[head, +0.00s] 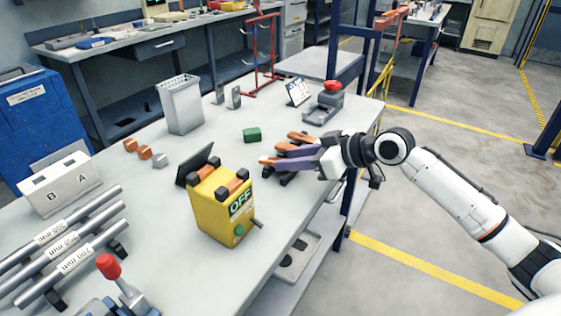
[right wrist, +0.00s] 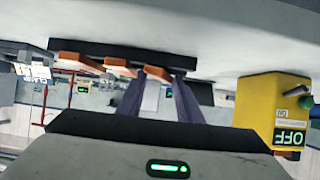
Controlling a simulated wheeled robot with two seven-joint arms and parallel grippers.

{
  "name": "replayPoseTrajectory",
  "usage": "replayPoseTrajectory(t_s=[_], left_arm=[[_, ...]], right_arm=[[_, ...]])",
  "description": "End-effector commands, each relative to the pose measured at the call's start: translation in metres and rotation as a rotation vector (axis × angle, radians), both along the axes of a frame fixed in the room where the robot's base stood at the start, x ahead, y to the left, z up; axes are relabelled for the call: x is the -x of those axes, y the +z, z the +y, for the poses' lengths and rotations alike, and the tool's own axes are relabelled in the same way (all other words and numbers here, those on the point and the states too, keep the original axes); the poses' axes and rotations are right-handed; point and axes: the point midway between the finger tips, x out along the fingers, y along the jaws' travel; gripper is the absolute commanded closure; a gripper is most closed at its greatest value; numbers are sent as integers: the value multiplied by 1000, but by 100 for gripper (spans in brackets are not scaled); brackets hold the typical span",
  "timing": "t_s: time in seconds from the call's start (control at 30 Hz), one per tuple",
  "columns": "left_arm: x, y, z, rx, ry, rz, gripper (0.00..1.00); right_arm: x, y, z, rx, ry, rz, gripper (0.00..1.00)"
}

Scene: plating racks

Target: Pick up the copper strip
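Several copper strips lie side by side on a low black rack (right wrist: 110,50) on the bench. In the head view a copper strip (head: 298,136) shows beside my right gripper (head: 278,160). In the right wrist view, which looks upside down, two copper strips (right wrist: 79,61) lie left of the gripper. A third copper strip (right wrist: 156,73) shows between the two purple fingers of my right gripper (right wrist: 157,88). The fingers are apart, one on each side of it; I cannot tell whether they touch it. My left gripper is not in view.
A yellow box marked OFF (head: 222,215) stands near the gripper on the bench. A green block (head: 252,134), a grey bin (head: 180,104) and a device with a red knob (head: 325,105) stand farther back. Metal tubes (head: 65,250) lie at the left front.

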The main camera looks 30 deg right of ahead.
Motion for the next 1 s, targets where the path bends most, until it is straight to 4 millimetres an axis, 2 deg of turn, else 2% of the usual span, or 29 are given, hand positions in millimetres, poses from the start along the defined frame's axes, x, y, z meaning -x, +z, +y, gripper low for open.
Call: replayPoseTrajectory(t_s=[0.03, 0.17, 0.53, 0.67, 0.9, 1.0], left_arm=[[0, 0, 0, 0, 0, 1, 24], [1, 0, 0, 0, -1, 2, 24], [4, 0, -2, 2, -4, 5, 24], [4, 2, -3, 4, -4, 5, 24], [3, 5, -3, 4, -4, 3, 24], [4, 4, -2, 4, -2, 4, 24]], right_arm=[[1, -1, 1, -1, 2, 3, 78], [1, -1, 1, -2, 3, 4, 100], [1, 5, 2, -2, 4, 2, 100], [0, 26, 1, 0, 3, -3, 100], [0, 76, 1, -1, 2, -5, 100], [0, 90, 1, -2, 3, -5, 100]])
